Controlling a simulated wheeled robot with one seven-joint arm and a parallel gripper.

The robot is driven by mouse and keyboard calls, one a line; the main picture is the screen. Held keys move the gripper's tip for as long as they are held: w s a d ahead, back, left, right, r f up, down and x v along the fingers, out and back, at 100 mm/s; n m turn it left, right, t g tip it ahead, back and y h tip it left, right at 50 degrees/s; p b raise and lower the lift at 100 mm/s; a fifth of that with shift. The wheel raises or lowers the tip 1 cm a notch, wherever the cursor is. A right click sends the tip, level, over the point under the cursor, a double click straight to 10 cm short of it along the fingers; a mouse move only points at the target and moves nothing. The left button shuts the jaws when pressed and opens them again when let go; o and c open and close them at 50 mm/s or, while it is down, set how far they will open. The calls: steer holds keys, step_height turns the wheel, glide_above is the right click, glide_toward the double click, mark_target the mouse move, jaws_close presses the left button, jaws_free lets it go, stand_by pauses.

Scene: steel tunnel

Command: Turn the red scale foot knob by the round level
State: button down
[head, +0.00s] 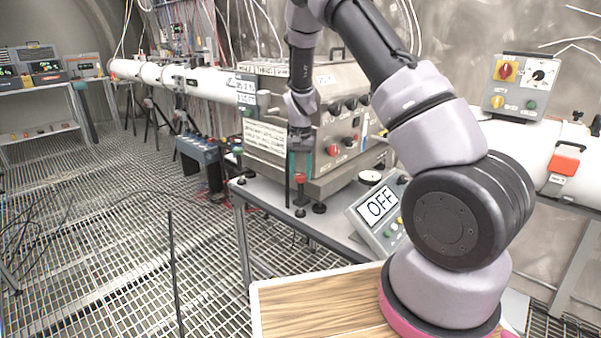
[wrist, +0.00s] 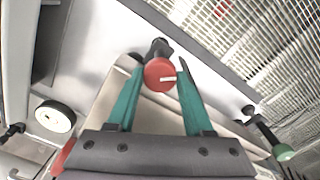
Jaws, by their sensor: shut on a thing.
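The red scale foot knob (wrist: 158,76) has a white mark on its face and sits on a dark stem. In the wrist view it lies between the two teal fingers of my gripper (wrist: 160,72), near their tips. My gripper (head: 301,165) is shut on it. In the head view the red knob (head: 300,178) shows just below the fingers, at the front of the scale. The round level (wrist: 55,116) is a white disc in a dark ring, at the left in the wrist view. It also shows in the head view (head: 370,177), right of my gripper.
A steel instrument box (head: 325,120) with dark knobs stands right behind my gripper. A display reading OFF (head: 379,204) stands at the table's front right. Another foot with a green knob (wrist: 283,152) is at the right in the wrist view. Grated floor lies left of the table.

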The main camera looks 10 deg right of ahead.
steer(key=shift+c, duration=1.5)
jaws_free()
steer(key=shift+r, duration=0.15)
step_height(320, 180, up, 10)
steer(key=shift+r, duration=0.25)
